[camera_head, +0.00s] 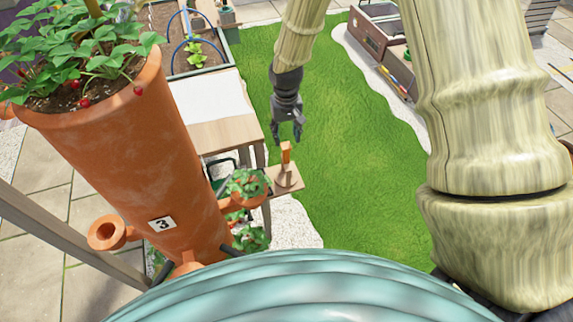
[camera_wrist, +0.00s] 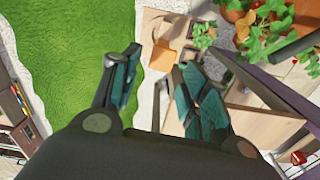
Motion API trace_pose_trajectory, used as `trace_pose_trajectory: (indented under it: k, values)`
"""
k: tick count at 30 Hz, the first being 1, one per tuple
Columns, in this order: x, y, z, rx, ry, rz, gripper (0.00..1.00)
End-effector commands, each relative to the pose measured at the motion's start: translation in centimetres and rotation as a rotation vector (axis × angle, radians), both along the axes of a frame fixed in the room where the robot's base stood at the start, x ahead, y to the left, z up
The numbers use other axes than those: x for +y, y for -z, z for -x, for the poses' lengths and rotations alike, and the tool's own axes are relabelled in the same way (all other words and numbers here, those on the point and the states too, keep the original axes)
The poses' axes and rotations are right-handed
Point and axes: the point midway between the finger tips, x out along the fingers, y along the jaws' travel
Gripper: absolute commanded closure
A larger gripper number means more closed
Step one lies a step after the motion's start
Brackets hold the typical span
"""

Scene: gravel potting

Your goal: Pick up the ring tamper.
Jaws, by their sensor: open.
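The ring tamper (camera_head: 286,153) has an upright orange handle and a paler lower part. It stands on a small square wooden board (camera_head: 294,184). In the wrist view the orange tamper (camera_wrist: 160,54) shows beyond and between my fingertips, over the same board (camera_wrist: 152,22). My gripper (camera_head: 287,138) points down with its two dark fingers apart and nothing between them. In the head view its tips are just above the handle's top in the picture. The gap in depth is hard to judge.
A strawberry plant (camera_head: 246,183) in a side pocket of the large terracotta planter (camera_head: 140,150) is close left of the board. A wooden table (camera_head: 226,132) stands behind it. Green lawn (camera_head: 350,180) lies open to the right.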

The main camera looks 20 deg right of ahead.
Motion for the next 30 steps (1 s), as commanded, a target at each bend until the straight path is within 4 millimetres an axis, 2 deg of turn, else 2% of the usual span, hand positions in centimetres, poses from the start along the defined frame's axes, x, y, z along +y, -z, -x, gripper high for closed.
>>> trace_pose_trajectory:
  k: [6, 17, 30]
  values:
    - [0.0, 2.0, 0.0, 0.000, 0.000, 0.000, 0.55]
    - [0.1, 3.6, 0.2, 0.001, -0.001, 0.000, 0.55]
    - [0.2, 7.5, 0.4, 0.000, 0.000, 0.000, 0.55]
